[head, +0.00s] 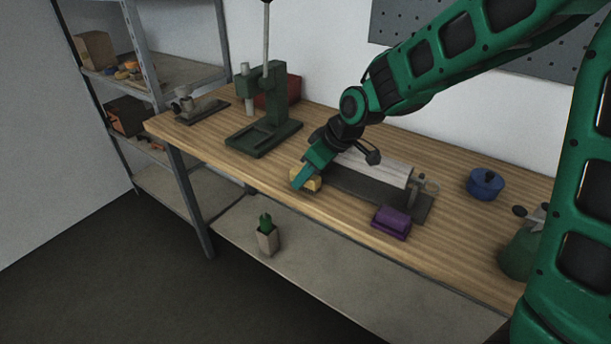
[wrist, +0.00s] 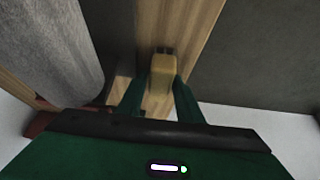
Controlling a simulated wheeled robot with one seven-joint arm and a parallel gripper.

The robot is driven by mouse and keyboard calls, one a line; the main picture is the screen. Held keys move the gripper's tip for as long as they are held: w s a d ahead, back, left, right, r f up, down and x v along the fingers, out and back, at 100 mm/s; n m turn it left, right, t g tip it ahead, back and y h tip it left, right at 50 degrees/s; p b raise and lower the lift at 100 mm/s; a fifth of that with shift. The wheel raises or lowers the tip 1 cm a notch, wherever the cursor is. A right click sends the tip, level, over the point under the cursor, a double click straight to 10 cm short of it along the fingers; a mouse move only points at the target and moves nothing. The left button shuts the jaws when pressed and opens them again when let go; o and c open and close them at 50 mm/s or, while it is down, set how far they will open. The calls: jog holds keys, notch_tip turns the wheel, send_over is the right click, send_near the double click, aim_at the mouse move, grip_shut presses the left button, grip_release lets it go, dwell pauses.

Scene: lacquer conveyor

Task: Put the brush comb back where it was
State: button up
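A small yellow block-like thing (head: 314,182), which may be the brush comb, is at the front edge of the wooden bench, in front of the roller. My gripper (head: 303,181) points down at it and hides part of it in the head view. In the wrist view the yellow thing (wrist: 161,76) is between the two green fingertips (wrist: 160,88), with one finger along each side. I cannot tell whether the fingers press on it, or whether it touches the bench. A purple block (head: 392,222) lies to the right near the front edge.
The pale roller (head: 375,167) on its dark base lies close behind my gripper. A green press (head: 265,125) stands to the left, and a blue pot (head: 485,183) to the right. A potted cactus (head: 267,238) stands on the lower shelf. Bare bench top lies left of the gripper.

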jog(key=v, duration=1.1)
jog(key=shift+s+d+r, duration=0.15)
jog(key=shift+r, duration=0.2)
